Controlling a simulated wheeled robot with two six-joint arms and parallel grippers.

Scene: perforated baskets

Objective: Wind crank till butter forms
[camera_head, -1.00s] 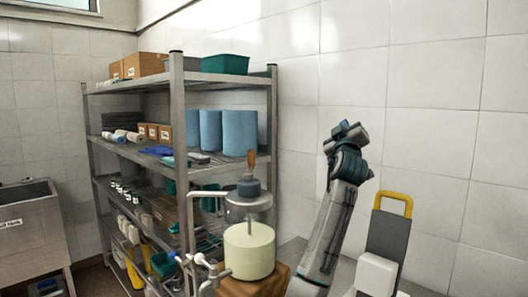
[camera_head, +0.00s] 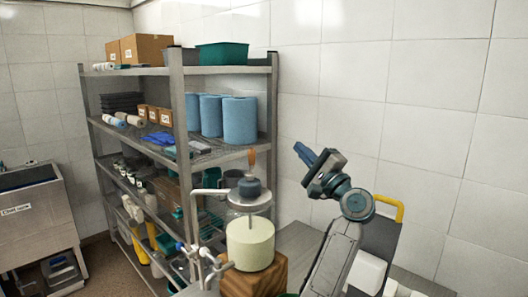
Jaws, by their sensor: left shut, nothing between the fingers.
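A butter churn stands at the lower middle, with a clear jar holding a pale yellow mass (camera_head: 250,243). A grey gear housing (camera_head: 249,187) sits on its lid, and an upright wooden crank handle (camera_head: 252,158) rises above it. The churn rests on a wooden block (camera_head: 262,281). My left gripper (camera_head: 304,154) is raised to the right of the crank handle, at about its height in the picture. It points up and left, is shut and empty, and appears apart from the churn. My right gripper is out of view.
A metal shelf rack (camera_head: 181,110) stands behind and left of the churn, with blue rolls (camera_head: 240,121), boxes and bins. A metal sink (camera_head: 40,222) is at far left. A dark board with a yellow handle (camera_head: 388,208) is at the right, behind my arm.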

